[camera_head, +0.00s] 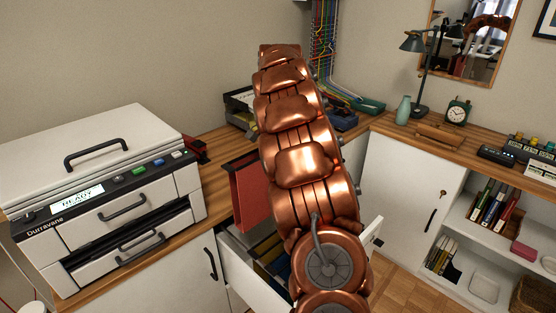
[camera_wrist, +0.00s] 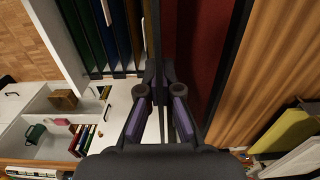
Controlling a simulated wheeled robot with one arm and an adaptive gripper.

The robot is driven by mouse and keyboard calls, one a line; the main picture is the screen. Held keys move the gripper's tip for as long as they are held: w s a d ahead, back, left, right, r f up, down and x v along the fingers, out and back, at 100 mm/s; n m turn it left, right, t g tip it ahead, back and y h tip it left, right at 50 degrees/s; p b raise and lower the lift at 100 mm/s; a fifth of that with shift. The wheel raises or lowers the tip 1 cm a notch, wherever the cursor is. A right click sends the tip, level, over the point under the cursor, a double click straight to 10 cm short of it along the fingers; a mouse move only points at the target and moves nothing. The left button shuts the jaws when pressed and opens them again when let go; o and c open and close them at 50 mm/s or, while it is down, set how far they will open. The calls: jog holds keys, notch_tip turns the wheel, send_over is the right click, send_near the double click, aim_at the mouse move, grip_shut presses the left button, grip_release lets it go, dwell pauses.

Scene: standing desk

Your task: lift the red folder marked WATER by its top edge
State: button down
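The red folder (camera_head: 250,197) hangs upright with its dark top edge well above the open white drawer (camera_head: 240,277); its lower end is near the drawer's opening. In the wrist view its red face (camera_wrist: 208,45) fills the middle right, with a dark border. My gripper (camera_wrist: 159,85), with purple finger pads, is shut on the folder's dark top edge. The exact contact is partly hidden by the fingers. My copper arm hides the gripper and the folder's right part in the head view. No WATER marking can be read.
Other folders (camera_wrist: 108,30) stand in the drawer beside the red one. A white printer (camera_head: 100,200) stands on the wooden desk at left. At right are a white cabinet (camera_head: 405,190) and open shelves with books (camera_head: 492,205). Wooden floor shows between.

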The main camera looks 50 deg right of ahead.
jog(key=shift+r, duration=0.1)
jog(key=shift+r+p, duration=1.65)
jog(key=shift+r, duration=0.85)
